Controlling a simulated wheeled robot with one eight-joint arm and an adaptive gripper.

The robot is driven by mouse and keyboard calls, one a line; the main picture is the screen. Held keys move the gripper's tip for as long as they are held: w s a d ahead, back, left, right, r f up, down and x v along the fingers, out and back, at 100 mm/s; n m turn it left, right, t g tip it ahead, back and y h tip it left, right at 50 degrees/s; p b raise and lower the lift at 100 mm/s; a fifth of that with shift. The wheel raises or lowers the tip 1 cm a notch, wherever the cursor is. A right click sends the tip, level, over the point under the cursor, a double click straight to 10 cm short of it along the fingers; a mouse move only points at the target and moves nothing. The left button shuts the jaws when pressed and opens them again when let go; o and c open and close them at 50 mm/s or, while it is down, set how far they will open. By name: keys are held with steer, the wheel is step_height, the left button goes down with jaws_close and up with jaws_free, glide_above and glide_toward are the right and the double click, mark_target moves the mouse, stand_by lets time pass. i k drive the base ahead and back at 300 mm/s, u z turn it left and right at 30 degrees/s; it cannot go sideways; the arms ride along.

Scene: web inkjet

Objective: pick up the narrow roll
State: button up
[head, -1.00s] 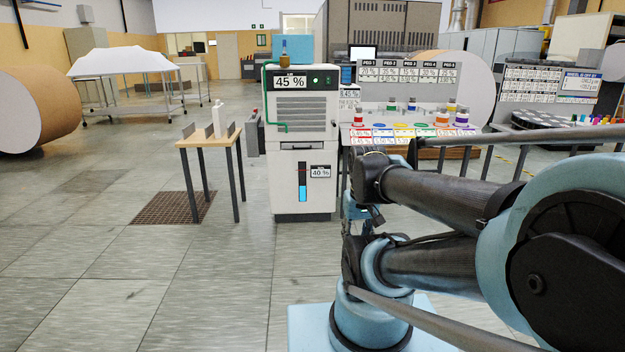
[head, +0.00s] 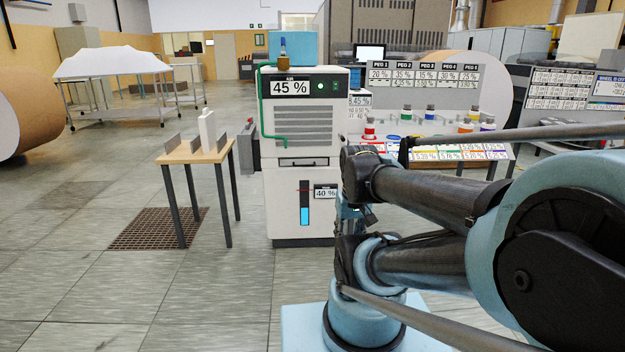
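I cannot clearly pick out a narrow roll. A big wide brown-sided paper roll (head: 40,112) lies on the floor at the far left, and another large roll (head: 488,88) shows behind the peg board. My arm fills the right foreground. My gripper is not seen; the arm links may hide it.
A white cabinet (head: 298,215) reading 45 % and 40 % stands right of the small table. A floor grate (head: 150,229) lies by the table. The floor at front left is clear.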

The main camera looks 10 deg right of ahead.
mark_target(430, 111)
steer(key=z, duration=0.1)
steer(key=i, duration=1.05)
steer(key=z, duration=0.4)
steer(key=i, duration=1.15)
steer(key=z, duration=0.8)
steer(key=i, duration=1.3)
steer(key=z, duration=0.3)
